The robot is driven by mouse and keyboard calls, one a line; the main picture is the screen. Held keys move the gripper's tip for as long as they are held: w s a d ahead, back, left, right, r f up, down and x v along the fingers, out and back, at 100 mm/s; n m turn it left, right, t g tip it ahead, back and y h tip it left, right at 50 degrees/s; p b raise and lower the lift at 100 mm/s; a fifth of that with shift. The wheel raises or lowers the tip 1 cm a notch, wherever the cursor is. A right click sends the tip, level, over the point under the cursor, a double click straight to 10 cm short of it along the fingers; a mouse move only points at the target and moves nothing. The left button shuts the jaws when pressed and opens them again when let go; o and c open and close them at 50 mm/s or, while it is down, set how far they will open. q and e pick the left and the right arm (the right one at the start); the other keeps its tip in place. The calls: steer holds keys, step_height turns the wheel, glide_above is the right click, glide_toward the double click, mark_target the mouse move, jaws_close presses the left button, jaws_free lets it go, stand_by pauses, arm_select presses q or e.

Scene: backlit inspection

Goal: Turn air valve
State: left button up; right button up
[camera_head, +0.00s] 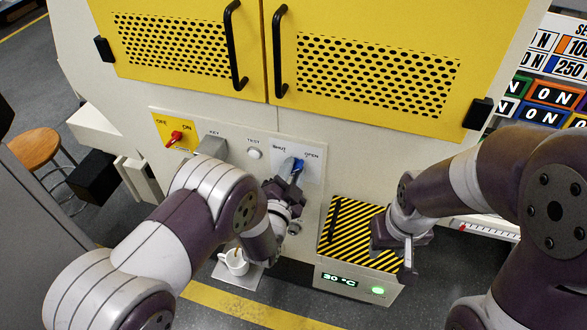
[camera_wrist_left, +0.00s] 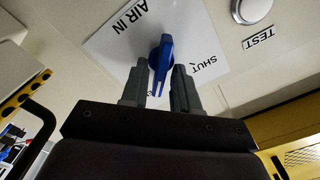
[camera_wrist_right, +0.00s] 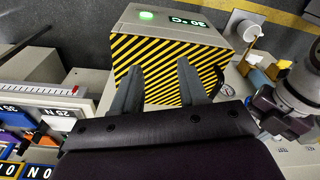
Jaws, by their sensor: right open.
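The air valve has a blue handle (camera_head: 298,167) on a white plate marked SHUT and OPEN, on the cabinet's front panel. My left gripper (camera_head: 291,187) is at the handle in the head view and partly covers it. In the left wrist view the blue handle (camera_wrist_left: 160,64) lies between the two fingers (camera_wrist_left: 160,88). Whether both fingers press on it cannot be told. The words AIR IN and SHUT show on the plate there. My right gripper (camera_head: 407,262) is open and empty above the striped box; its fingers (camera_wrist_right: 158,80) are spread apart in the right wrist view.
The box with a yellow-black striped top (camera_head: 345,238) reads 30 °C and has a lit green button. A white cup (camera_head: 234,262) stands left of it. A red switch (camera_head: 174,138) and TEST button (camera_head: 254,154) are left of the valve. Yellow doors with black handles are above.

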arm_select(q)
jaws_close()
steer(key=shift+n, duration=0.3)
arm_select(e)
steer(key=shift+f, duration=0.1)
step_height(320, 180, down, 4)
steer(key=b, duration=0.4)
arm_select(q)
steer(key=shift+w+a+n+b, duration=0.1)
steer(key=shift+a+n+b, duration=0.15)
steer(key=shift+n, duration=2.6)
steer(key=shift+w+a+n+b, duration=0.1)
steer(key=shift+n+b, duration=0.15)
steer(key=shift+n, duration=2.65)
steer(key=shift+a+n+b, duration=0.2)
steer(key=shift+n+b, duration=0.05)
steer(key=shift+n, duration=2.6)
arm_select(e)
steer(key=shift+f, duration=0.7)
arm_select(q)
steer(key=shift+o, duration=1.5)
jaws_free()
